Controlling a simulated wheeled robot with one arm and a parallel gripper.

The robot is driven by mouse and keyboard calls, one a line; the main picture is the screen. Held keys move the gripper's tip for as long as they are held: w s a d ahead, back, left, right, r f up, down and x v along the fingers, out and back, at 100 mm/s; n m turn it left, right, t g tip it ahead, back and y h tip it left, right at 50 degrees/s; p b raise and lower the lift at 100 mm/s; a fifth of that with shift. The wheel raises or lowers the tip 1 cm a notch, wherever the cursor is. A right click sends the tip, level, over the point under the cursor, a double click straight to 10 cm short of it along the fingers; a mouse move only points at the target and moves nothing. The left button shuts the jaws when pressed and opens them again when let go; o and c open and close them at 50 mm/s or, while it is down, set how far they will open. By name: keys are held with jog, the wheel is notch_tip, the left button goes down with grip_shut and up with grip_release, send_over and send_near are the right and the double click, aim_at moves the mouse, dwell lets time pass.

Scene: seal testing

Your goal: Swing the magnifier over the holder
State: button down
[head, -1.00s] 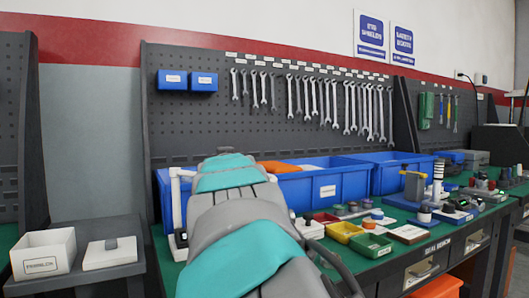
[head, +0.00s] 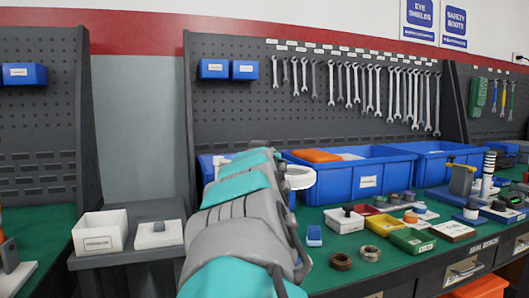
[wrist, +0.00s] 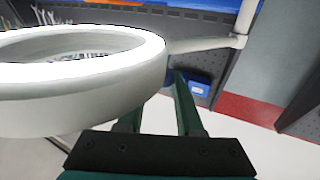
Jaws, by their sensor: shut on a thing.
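The magnifier is a white ring (head: 301,183) just right of the far end of my arm in the head view, in front of the blue bins. In the wrist view its thick rim (wrist: 130,92) fills the left side. A thin white swing arm (wrist: 203,45) joins it to an upright white post (wrist: 245,18). My gripper (wrist: 165,88) has dark green fingers at the ring's edge and is shut on the magnifier; the ring partly hides the left finger. My arm hides the gripper in the head view. I cannot tell which bench item is the holder.
Blue bins (head: 345,182) line the back.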

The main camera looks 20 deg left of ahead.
jog(key=c, duration=0.8)
grip_release()
jog(key=shift+a+f, duration=0.2)
jog(key=shift+f, duration=0.25)
jog(key=shift+o, duration=1.3)
jog(key=shift+r, duration=0.1)
jog(key=shift+d+r, duration=0.1)
jog(key=shift+w+y+b, duration=0.1)
jog(key=shift+y+b, duration=0.2)
jog(key=shift+b, duration=0.05)
